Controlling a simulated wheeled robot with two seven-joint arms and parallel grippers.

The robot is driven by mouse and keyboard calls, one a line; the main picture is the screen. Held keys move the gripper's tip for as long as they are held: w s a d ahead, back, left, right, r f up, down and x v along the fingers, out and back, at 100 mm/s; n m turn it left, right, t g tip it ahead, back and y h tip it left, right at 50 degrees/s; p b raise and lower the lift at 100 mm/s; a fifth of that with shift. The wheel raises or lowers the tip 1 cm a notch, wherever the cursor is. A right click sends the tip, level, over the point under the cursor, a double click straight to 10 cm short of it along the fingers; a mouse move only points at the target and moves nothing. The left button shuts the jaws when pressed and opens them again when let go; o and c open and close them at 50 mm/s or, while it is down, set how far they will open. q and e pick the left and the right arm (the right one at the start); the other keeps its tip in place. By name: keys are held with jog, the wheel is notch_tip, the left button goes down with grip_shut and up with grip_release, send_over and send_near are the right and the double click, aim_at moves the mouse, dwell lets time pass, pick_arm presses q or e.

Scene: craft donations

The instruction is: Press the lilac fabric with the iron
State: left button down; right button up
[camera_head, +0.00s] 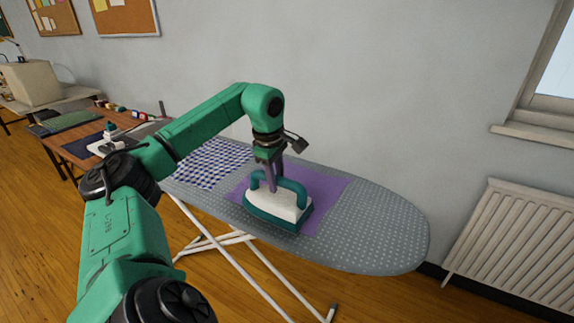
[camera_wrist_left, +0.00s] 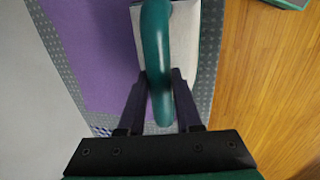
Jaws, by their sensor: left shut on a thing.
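The lilac fabric (camera_head: 327,190) lies flat on the grey dotted ironing board (camera_head: 385,236); it also shows in the left wrist view (camera_wrist_left: 95,55). The white and teal iron (camera_head: 287,207) is over the front part of the fabric, near the board's front edge. Whether its sole touches the fabric I cannot tell. My left gripper (camera_head: 270,187) is shut on the iron's teal handle from above. In the left wrist view the handle (camera_wrist_left: 156,50) runs between the two dark fingers. The iron hides part of the fabric. My right gripper is not in view.
A blue and white checked cloth (camera_head: 213,163) lies on the board left of the lilac fabric. The board's rounded right end is bare. A wall stands behind it, with a white radiator (camera_head: 520,245) at the right. A wooden table with craft items (camera_head: 75,148) stands at the left.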

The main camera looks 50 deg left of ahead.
aim_at(256, 172)
pick_arm(q)
jog(key=shift+s+a, duration=0.15)
jog(key=shift+a, duration=0.25)
jog(key=shift+a, duration=0.1)
jog(key=a, duration=0.1)
jog(key=s+a+b, duration=0.1)
jog(key=a, duration=0.1)
jog(key=a+b, duration=0.1)
jog(key=shift+s+a, duration=0.4)
jog(key=s+a+p, duration=0.1)
jog(key=s+a, duration=0.2)
jog(key=a, duration=0.5)
notch_tip(256, 172, up, 12)
jog(key=p, duration=1.2)
jog(key=shift+w+a+p, duration=0.15)
jog(key=shift+a+p, duration=0.05)
jog(key=shift+p, duration=0.15)
